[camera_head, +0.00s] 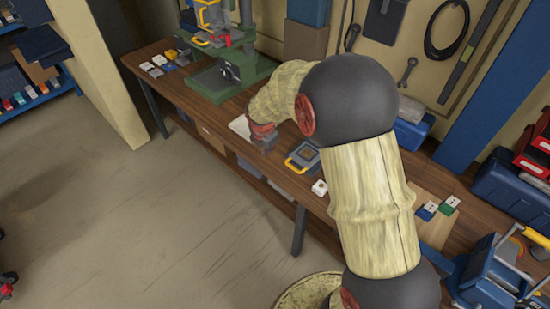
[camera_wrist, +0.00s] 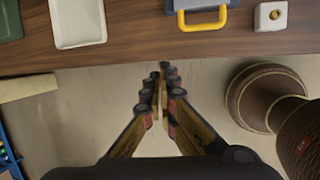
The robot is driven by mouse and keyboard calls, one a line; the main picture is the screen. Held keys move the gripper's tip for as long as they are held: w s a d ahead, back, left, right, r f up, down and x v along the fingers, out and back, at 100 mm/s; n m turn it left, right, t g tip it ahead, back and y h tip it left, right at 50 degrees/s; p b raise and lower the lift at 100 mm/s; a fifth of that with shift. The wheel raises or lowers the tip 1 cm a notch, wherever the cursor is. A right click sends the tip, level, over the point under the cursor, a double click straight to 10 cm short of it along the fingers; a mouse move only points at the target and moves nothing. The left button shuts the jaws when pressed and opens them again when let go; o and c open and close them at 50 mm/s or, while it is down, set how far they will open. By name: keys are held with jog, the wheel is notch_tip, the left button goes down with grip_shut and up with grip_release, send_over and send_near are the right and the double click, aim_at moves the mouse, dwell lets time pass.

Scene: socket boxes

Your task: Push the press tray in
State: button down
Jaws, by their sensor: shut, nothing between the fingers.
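A green press (camera_head: 230,72) stands on the workbench in the head view, with a yellow-handled part (camera_head: 207,14) up beside its column. A blue-grey tray with a yellow handle (camera_head: 303,158) lies on the bench near my arm; I cannot tell whether it is the press tray. It also shows at the top of the wrist view, with its yellow handle (camera_wrist: 202,22) toward the bench edge. My gripper (camera_wrist: 164,68) is shut and empty, apart from the tray and just off the bench's front edge. It shows small in the head view (camera_head: 264,142).
A white tray (camera_wrist: 78,22) and a white box with a round button (camera_wrist: 270,16) lie on the bench, either side of the blue-grey tray. Several small boxes (camera_head: 158,60) sit at the bench's far left end. The floor (camera_head: 170,210) in front is clear.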

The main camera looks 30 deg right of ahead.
jog(key=s+g, duration=0.2)
jog(key=s, duration=0.4)
jog(key=shift+n, duration=0.5)
jog(key=d+f+b, duration=0.1)
jog(key=f, duration=0.2)
jog(key=w+d+f+b, duration=0.1)
jog(key=d+f, duration=0.1)
jog(key=f, duration=0.2)
jog(key=w+d+f+b, duration=0.1)
jog(key=d+f, duration=0.1)
jog(key=f, duration=0.2)
jog(key=shift+w+d+f, duration=0.1)
jog(key=shift+d+f, duration=0.1)
jog(key=shift+w+d, duration=0.25)
jog(key=shift+d, duration=0.3)
jog(key=shift+d, duration=0.1)
